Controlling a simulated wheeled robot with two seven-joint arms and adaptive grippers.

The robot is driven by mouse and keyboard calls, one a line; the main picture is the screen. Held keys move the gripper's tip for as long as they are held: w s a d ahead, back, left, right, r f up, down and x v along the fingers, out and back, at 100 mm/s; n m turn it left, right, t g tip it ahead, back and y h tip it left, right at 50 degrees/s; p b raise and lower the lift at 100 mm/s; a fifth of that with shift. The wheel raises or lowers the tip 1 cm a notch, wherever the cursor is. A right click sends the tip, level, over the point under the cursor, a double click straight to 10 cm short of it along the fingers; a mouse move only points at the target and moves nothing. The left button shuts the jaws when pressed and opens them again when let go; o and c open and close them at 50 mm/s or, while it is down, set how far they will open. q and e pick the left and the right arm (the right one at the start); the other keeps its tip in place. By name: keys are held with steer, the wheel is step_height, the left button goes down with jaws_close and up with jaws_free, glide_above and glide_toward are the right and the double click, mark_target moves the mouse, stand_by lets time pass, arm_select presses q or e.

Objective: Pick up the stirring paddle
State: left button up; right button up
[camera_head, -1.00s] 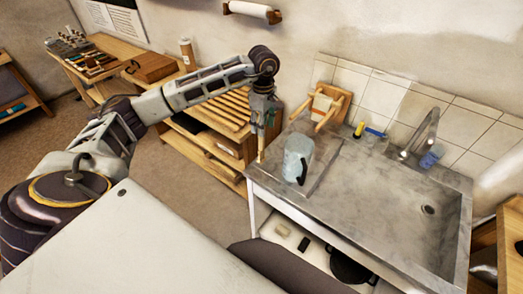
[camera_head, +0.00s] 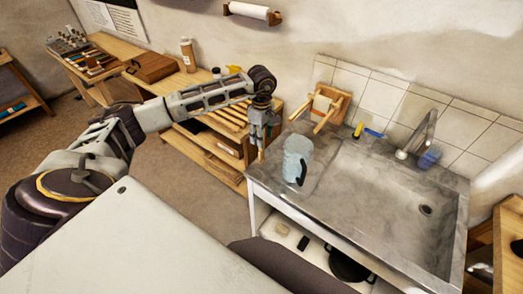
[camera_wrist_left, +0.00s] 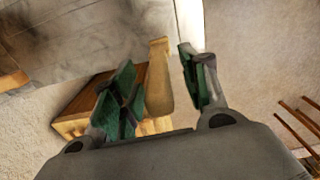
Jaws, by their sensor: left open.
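A light wooden piece, which looks like the stirring paddle (camera_wrist_left: 158,85), shows between the two green-padded fingers of my left gripper (camera_wrist_left: 157,68) in the left wrist view. The fingers are open, one on either side of it, with a visible gap on the right. I cannot tell whether the left finger touches it. In the head view my left gripper (camera_head: 264,135) points down at the left edge of the sink unit, and a short bit of the paddle (camera_head: 261,155) shows below it. The rest of the paddle is hidden there. My right gripper is not in view.
A pale blue jug (camera_head: 297,158) with a dark handle stands on the counter (camera_head: 345,180) just right of the gripper. A wooden stand (camera_head: 327,105) is behind it. A slatted wooden rack (camera_head: 225,122) is to the left. The sink basin (camera_head: 400,190) looks empty.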

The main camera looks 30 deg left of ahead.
arm_select(q)
steer(key=shift+f, duration=0.25)
jaws_close()
stand_by(0.4)
